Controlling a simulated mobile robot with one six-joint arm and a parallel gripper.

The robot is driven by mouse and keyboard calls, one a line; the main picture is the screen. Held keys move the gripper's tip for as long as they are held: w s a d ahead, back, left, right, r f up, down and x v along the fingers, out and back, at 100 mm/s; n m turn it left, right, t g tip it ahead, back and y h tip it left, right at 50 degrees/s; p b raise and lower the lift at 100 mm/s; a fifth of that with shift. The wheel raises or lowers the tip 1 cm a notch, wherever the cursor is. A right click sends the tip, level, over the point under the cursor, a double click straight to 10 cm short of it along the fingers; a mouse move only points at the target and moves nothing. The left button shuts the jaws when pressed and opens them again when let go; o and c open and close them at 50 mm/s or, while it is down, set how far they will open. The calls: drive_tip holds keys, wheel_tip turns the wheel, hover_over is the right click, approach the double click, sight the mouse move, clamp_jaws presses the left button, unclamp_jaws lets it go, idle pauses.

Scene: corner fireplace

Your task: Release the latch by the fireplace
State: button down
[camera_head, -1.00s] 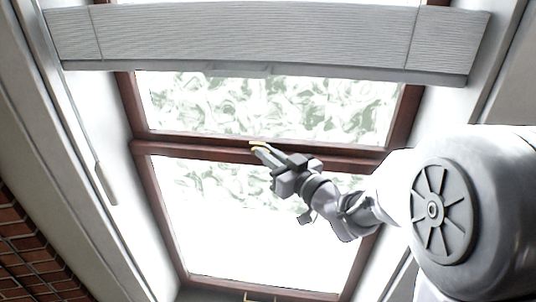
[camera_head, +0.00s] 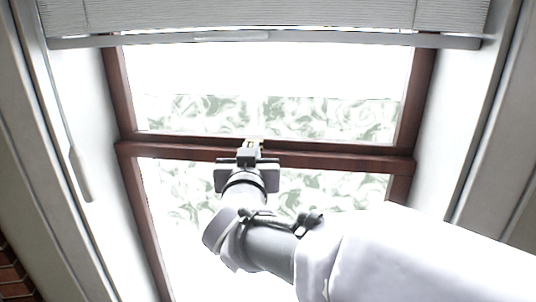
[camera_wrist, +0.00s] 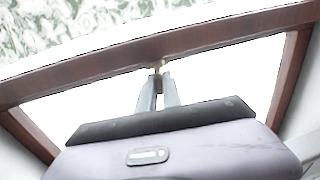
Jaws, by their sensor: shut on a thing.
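The latch (camera_head: 251,143) is a small brass-coloured piece on the dark red-brown middle rail of the sash window. My gripper (camera_head: 249,150) is at the rail, its two fingers shut on the latch. In the wrist view the fingertips of my gripper (camera_wrist: 158,84) come together from below at the latch (camera_wrist: 158,68). The fingers hide much of it, so I cannot tell how its lever is turned.
The window's middle rail (camera_head: 340,160) runs across behind my gripper. A pale pleated blind (camera_head: 270,15) hangs above. A cord with a handle (camera_head: 80,175) hangs at the left. White reveals flank the window, with brick (camera_head: 12,280) at lower left.

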drive_tip(key=shift+a+r+m+h+p, duration=0.1)
drive_tip(key=shift+a+m+h+p, duration=0.1)
drive_tip(key=shift+m+h+p, duration=0.3)
drive_tip(key=shift+a+r+m+h+p, duration=0.1)
drive_tip(key=shift+a+m+h+p, duration=0.15)
drive_tip(key=shift+h, duration=0.45)
drive_tip(key=shift+m+h, duration=0.25)
drive_tip(key=shift+h, duration=0.15)
drive_tip(key=c, duration=1.5)
unclamp_jaws()
drive_tip(key=shift+w+f, duration=0.1)
drive_tip(key=s+a, duration=0.2)
drive_tip(key=s, duration=1.5)
drive_tip(key=shift+s+b, duration=0.15)
drive_tip(key=shift+b, duration=0.2)
drive_tip(key=shift+a, duration=0.1)
